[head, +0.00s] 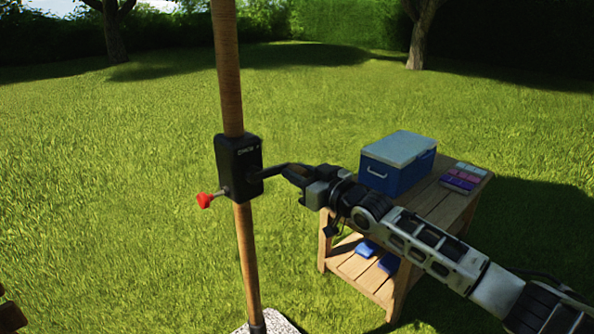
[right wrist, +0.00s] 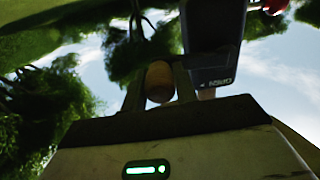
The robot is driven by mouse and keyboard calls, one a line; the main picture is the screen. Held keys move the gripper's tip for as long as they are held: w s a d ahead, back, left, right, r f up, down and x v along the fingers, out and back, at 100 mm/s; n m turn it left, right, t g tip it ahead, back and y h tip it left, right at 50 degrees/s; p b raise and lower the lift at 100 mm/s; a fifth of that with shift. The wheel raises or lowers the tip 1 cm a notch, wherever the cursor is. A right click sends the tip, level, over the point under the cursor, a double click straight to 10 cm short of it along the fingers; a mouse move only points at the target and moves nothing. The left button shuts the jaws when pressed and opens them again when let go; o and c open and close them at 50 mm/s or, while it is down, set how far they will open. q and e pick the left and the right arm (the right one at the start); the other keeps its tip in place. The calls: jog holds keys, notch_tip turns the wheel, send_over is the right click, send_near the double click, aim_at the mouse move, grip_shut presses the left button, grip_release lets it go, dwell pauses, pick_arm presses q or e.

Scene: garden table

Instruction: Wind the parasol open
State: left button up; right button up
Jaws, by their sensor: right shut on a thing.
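The parasol's wooden pole (head: 229,70) stands nearly upright in the head view. A black winder box (head: 238,160) with white lettering is mounted on it, and it also shows upside down in the right wrist view (right wrist: 214,45). A dark crank arm (head: 272,171) sticks out from the right side of the box. My right gripper (head: 292,173) is shut on the crank's end; the right wrist view shows its rounded wooden handle (right wrist: 160,82) between the fingers. A red knob (head: 205,200) is on the box's lower left. The parasol's canopy and my left gripper are out of view.
A wooden side table (head: 437,203) stands behind my right arm, with a blue cooler (head: 397,163) and a stack of coloured boxes (head: 462,180) on top. Blue items (head: 367,248) lie on its lower shelf. A pale stone base (head: 277,323) is at the pole's foot.

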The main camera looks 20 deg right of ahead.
jog(key=s+a+f, duration=0.1)
jog(key=a+f, duration=0.3)
jog(key=f, duration=0.3)
jog(key=shift+s+a+f, duration=0.25)
jog(key=shift+s+a, duration=0.05)
jog(key=shift+s, duration=0.05)
jog(key=o, duration=1)
jog(key=shift+o, duration=0.2)
jog(key=shift+r, duration=0.1)
